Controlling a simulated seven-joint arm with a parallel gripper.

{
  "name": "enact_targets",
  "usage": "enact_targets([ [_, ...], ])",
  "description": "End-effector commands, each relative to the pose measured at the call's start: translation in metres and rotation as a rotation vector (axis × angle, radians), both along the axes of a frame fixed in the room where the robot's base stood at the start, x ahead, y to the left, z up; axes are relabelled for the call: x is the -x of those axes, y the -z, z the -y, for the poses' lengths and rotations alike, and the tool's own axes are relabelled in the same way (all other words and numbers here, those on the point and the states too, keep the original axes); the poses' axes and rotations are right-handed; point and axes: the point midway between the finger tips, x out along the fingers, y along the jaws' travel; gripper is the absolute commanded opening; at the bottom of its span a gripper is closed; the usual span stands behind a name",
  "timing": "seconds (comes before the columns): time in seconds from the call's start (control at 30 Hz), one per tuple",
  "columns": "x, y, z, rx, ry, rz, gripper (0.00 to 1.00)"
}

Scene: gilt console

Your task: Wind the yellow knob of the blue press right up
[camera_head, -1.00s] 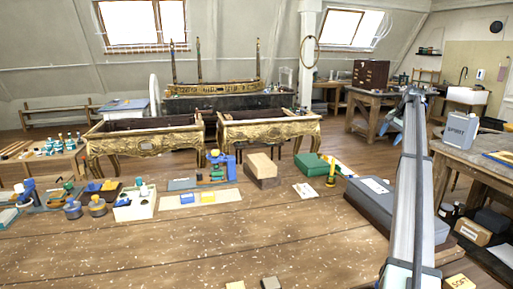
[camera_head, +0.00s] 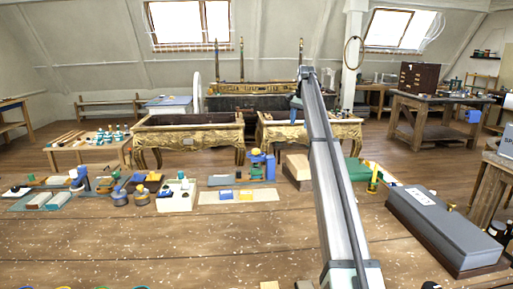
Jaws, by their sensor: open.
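The blue press (camera_head: 270,167) stands on the far part of the workbench, left of my arm. Its yellow knob (camera_head: 255,151) shows at its upper left; its exact height on the screw is too small to tell. My arm rises from the bottom edge to a high joint right of the press. A small blue-grey end part, which looks like my gripper (camera_head: 296,103), shows just left of that joint, above and apart from the press. Its fingers are too small to make out clearly, and nothing shows held in it.
A tan block (camera_head: 298,168) stands right of the press, partly behind my arm. A cream mat (camera_head: 212,197) and white box (camera_head: 176,196) lie to the left. The near bench is mostly clear.

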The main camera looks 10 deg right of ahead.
Motion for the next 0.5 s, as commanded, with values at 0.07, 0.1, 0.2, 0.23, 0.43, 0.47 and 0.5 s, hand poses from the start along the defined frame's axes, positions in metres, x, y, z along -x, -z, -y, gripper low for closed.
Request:
enact_targets([
  [0.07,-0.008,-0.006,-0.051,0.013,-0.03,-0.02,0.65],
  [0.1,-0.01,-0.008,-0.073,0.019,-0.042,-0.03,0.65],
  [0.2,-0.012,-0.013,-0.119,0.034,-0.067,-0.051,0.65],
  [0.23,-0.012,-0.014,-0.132,0.038,-0.073,-0.057,0.65],
  [0.43,-0.011,-0.019,-0.182,0.056,-0.099,-0.079,0.65],
  [0.47,-0.01,-0.019,-0.186,0.058,-0.101,-0.081,0.65],
  [0.5,-0.01,-0.018,-0.189,0.059,-0.102,-0.082,0.65],
])
